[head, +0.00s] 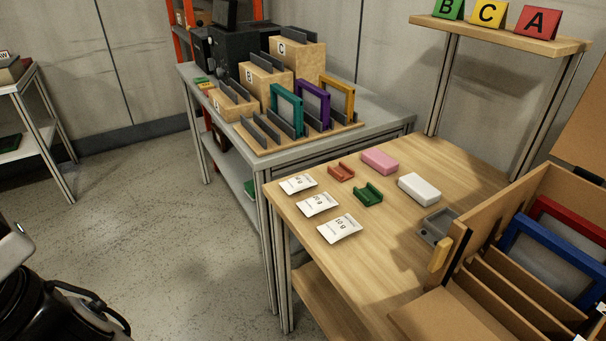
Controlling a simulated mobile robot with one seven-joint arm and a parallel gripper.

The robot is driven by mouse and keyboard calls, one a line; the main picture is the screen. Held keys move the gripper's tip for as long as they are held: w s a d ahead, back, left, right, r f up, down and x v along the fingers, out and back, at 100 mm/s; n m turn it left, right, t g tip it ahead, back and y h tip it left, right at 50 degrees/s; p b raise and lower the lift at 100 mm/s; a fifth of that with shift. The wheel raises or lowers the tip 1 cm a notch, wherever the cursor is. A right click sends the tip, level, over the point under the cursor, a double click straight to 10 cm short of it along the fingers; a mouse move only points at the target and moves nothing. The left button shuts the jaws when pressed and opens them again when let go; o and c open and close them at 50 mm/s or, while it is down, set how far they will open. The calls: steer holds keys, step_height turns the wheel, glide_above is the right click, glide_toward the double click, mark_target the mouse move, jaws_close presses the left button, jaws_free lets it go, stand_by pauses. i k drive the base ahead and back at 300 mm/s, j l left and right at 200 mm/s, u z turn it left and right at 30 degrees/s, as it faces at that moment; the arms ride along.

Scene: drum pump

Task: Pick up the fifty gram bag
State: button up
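Three white bags lie flat in a slanting row along the left edge of the wooden table (400,243). Their printed labels look upside down from here. The nearest bag (340,228) seems to read 10 g. The middle bag (317,204) seems to end in a zero, but its first digit is unclear. The label of the farthest bag (298,184) is too small to read surely, so I cannot confirm which bag is fifty grams. Nothing touches the bags. Black and white parts, probably of my arm, show at the lower left; no gripper fingers are visible.
Right of the bags lie a red holder (341,172), a green holder (368,194), a pink block (380,161), a white block (419,188) and a grey tray (437,226). A wooden divided box (505,295) fills the front right. A grey bench (382,124) stands behind. Floor at left is clear.

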mark_target(300, 183)
steer(key=i+j+z, duration=0.2)
steer(key=j, duration=0.15)
steer(key=i+j+z, duration=0.15)
steer(key=j, duration=0.25)
steer(key=i+j+z, duration=0.2)
steer(key=j, duration=0.2)
steer(key=j+z, duration=0.2)
steer(key=j, duration=0.2)
